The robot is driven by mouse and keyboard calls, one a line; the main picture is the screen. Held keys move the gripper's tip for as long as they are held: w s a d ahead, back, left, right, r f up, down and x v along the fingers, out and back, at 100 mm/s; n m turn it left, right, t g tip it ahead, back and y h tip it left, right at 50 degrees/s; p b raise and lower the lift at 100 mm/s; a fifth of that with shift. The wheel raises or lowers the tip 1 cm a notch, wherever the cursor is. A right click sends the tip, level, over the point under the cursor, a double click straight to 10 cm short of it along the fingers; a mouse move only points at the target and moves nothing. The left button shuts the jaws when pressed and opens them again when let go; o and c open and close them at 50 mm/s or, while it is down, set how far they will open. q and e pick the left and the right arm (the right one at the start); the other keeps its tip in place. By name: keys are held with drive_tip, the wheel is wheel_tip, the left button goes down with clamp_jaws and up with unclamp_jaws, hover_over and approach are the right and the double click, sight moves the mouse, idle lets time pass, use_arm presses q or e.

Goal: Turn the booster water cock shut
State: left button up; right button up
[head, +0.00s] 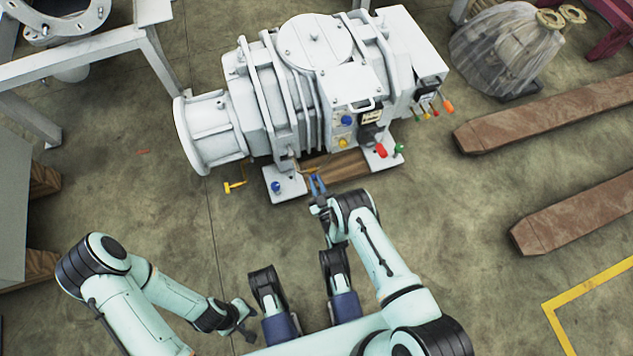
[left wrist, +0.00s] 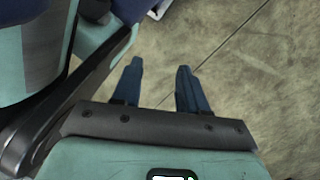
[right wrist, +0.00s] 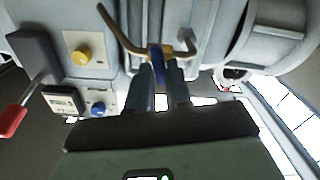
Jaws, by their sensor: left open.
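My right gripper (head: 318,183) is at the near side of the grey vacuum pump (head: 300,85), low by its base. In the right wrist view its fingers (right wrist: 162,75) are a narrow gap apart, with a blue handle piece (right wrist: 157,60) at their tips. A bent brass-yellow part (right wrist: 140,50) stands behind the blue piece. Whether the fingers press on the blue piece is unclear. No label marks which cock is the booster water cock. My left gripper (head: 243,320) is open and empty, low over the floor; its spread fingers (left wrist: 160,85) show in the left wrist view.
A blue knob (head: 347,120), a yellow knob (head: 344,142) and a red handle (head: 382,150) are on the pump's near side. A blue knob (head: 276,187) and a yellow T-handle (head: 234,186) are at the left foot. Rusty beams (head: 550,113) lie right. Floor between is clear.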

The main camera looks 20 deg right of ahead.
clamp_jaws()
drive_tip(key=shift+d+m+p, duration=0.15)
drive_tip(key=shift+m+p, duration=0.4)
drive_tip(key=shift+m, duration=1.15)
use_arm(q)
drive_tip(key=shift+w+d+r+t, duration=0.1)
drive_tip(key=shift+w+r+t, duration=0.15)
drive_tip(key=shift+w, duration=0.35)
drive_tip(key=shift+w+r+t, duration=0.15)
drive_tip(key=shift+w+r, duration=0.1)
drive_tip(key=shift+w, duration=0.3)
use_arm(e)
drive_tip(key=o, duration=0.6)
unclamp_jaws()
drive_tip(key=shift+c, duration=0.2)
